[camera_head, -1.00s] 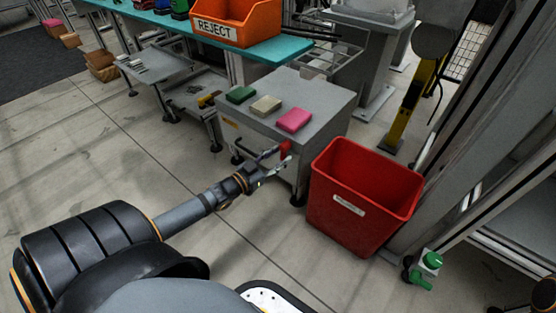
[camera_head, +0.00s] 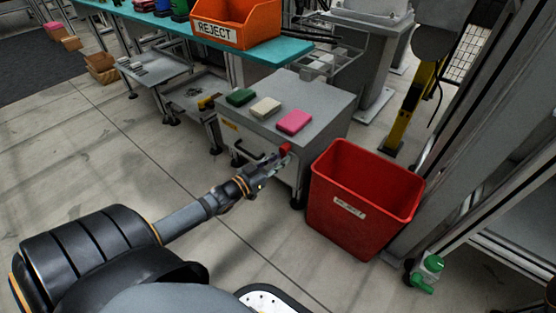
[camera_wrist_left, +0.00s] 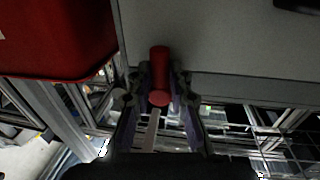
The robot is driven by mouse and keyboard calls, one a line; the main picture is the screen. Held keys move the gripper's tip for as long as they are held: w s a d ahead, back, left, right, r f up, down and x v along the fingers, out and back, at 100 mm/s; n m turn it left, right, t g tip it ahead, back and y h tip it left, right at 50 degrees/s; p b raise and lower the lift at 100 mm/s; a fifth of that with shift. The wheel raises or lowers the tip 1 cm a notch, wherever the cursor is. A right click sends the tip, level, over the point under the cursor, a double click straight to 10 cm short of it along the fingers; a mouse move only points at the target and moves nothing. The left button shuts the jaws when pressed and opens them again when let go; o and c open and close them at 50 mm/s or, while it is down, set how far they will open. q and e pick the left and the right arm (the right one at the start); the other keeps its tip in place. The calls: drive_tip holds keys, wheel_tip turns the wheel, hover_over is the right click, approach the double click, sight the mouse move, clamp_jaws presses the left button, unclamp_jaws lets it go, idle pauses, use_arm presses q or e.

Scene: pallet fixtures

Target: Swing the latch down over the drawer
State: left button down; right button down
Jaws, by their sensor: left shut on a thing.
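The latch (camera_head: 286,149) shows as a small red grip at the right end of the grey cabinet's front. In the left wrist view it is a red cylinder (camera_wrist_left: 160,70) between the two fingers. The drawer (camera_head: 232,137) is in the front of the grey cabinet, with a dark bar handle (camera_head: 249,154) left of the latch. My left gripper (camera_head: 281,159) is shut on the red latch grip; it also shows in the left wrist view (camera_wrist_left: 158,92). The fingers and arm hide part of the latch and the drawer front. My right gripper is not in view.
Green, cream and pink blocks (camera_head: 294,121) lie on the cabinet top. A red bin (camera_head: 365,205) stands close to the cabinet's right. An orange REJECT bin (camera_head: 234,22) sits on the teal bench behind. The floor in front of the cabinet is clear.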

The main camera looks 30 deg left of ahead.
use_arm(q)
drive_tip(key=c, duration=1.2)
unclamp_jaws()
drive_tip(key=shift+v, duration=6)
